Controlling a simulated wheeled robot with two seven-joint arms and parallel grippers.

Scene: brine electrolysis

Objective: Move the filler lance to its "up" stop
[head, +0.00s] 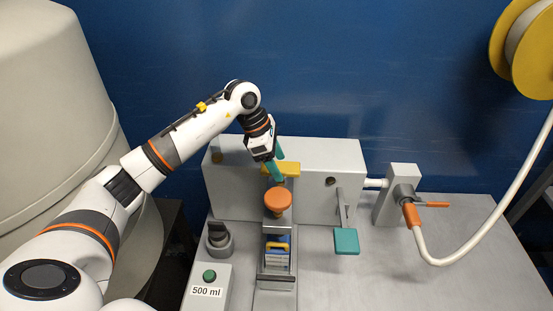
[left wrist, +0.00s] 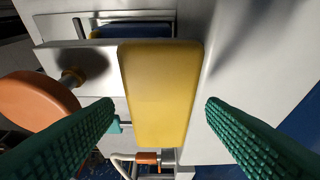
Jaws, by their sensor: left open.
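A yellow bar-shaped handle (head: 290,169) sits on the front of the grey machine; I take it to be the filler lance's grip, though the lance itself is not clearly seen. In the left wrist view the yellow handle (left wrist: 160,92) fills the middle. My left gripper (head: 276,166) is open, its teal fingers reaching down at the handle. In the left wrist view its fingers lie on either side of the handle, with gaps visible. My right gripper is not in view.
An orange knob (head: 278,199) stands just in front of the handle. A teal paddle (head: 346,241) hangs on a lever.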

